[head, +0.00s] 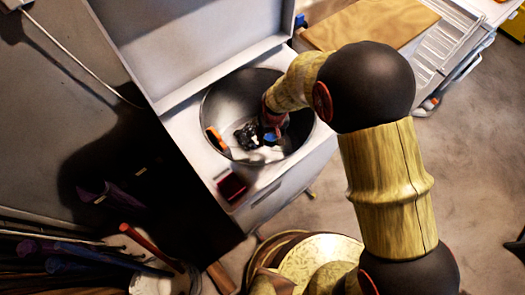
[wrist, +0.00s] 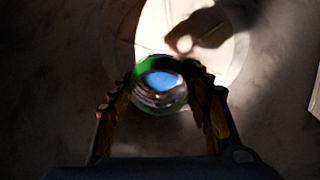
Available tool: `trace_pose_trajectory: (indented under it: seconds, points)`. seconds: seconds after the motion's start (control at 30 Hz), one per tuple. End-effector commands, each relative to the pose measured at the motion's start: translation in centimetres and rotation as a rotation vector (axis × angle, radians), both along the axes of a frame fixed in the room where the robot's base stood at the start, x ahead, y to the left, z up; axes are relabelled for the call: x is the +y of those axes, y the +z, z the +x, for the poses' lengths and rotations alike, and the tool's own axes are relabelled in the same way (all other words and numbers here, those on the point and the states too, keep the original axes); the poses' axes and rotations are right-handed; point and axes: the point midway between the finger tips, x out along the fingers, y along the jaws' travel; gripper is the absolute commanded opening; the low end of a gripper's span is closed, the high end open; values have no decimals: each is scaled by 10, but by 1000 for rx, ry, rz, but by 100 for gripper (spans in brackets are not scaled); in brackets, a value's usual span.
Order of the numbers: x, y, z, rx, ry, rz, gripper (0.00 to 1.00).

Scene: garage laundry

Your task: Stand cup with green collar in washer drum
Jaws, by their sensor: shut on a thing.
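The cup with the green collar (wrist: 147,66) is between the fingers of my gripper (wrist: 162,84) in the wrist view. The green band shows on its upper left rim, and a blue area fills its middle. My gripper is shut on it. In the head view my gripper (head: 275,122) reaches down into the open washer drum (head: 217,103). A small blue patch below it there seems to be the cup (head: 270,137), mostly hidden by the gripper. I cannot tell whether the cup touches the drum floor.
In the drum, an orange-and-dark object (head: 215,138) lies by the left wall and a black lumpy object (head: 247,136) lies left of my gripper. A dark red box (head: 231,187) sits on the washer's front edge. The raised lid (head: 200,35) stands behind.

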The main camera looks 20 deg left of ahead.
Motion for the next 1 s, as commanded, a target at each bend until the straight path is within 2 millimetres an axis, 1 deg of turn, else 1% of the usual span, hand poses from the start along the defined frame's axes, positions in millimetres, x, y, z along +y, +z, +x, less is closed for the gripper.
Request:
trace_pose_trajectory:
  seconds: [0.03, 0.27, 0.37, 0.5, 0.6, 0.77, 0.9, 1.0]
  points:
    - [0, -10, 0, -1, 0, 1, 28]
    - [0, -22, 0, 0, 0, 0, 28]
    - [0, -35, 0, 1, 0, -1, 28]
    - [0, -62, 0, 2, 0, -1, 28]
    - [0, -76, 0, 0, 0, 0, 28]
    - [0, -88, 0, 0, 0, 0, 28]
    - [0, -109, 0, 1, 0, -1, 28]
    - [0, -117, 0, 0, 0, 0, 28]
